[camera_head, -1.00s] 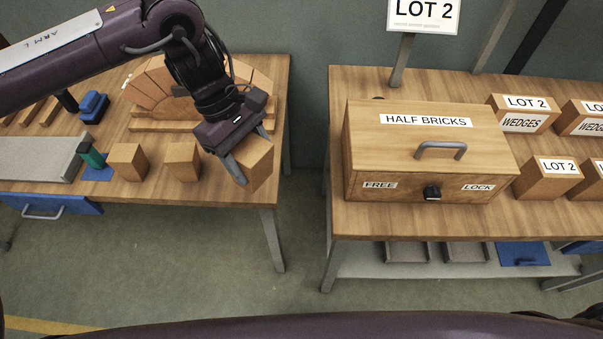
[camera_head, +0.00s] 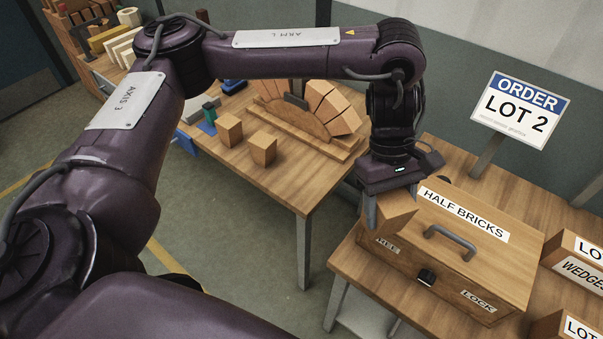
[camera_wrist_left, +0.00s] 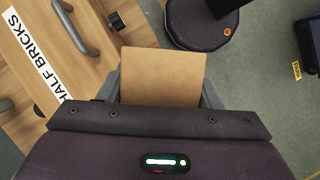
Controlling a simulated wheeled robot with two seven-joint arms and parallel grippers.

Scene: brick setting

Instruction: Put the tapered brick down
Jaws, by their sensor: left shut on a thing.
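The tapered brick (camera_head: 393,212) is tan and held in my left gripper (camera_head: 388,210), which is shut on it. In the head view the brick is at the left end of the box labelled HALF BRICKS (camera_head: 470,225), overlapping it in the picture; I cannot tell whether they touch. In the left wrist view the brick (camera_wrist_left: 162,76) sits between the two grey fingers of the left gripper (camera_wrist_left: 160,85), with the box (camera_wrist_left: 60,60) to its left and grey floor to its right. My right gripper is not in view.
The left table (camera_head: 300,185) bears two loose bricks (camera_head: 262,148) and a fan-shaped brick arch (camera_head: 325,110). A floor gap separates it from the right table (camera_head: 350,262). WEDGES boxes (camera_head: 582,258) stand at the right. An ORDER LOT 2 sign (camera_head: 520,105) rises behind.

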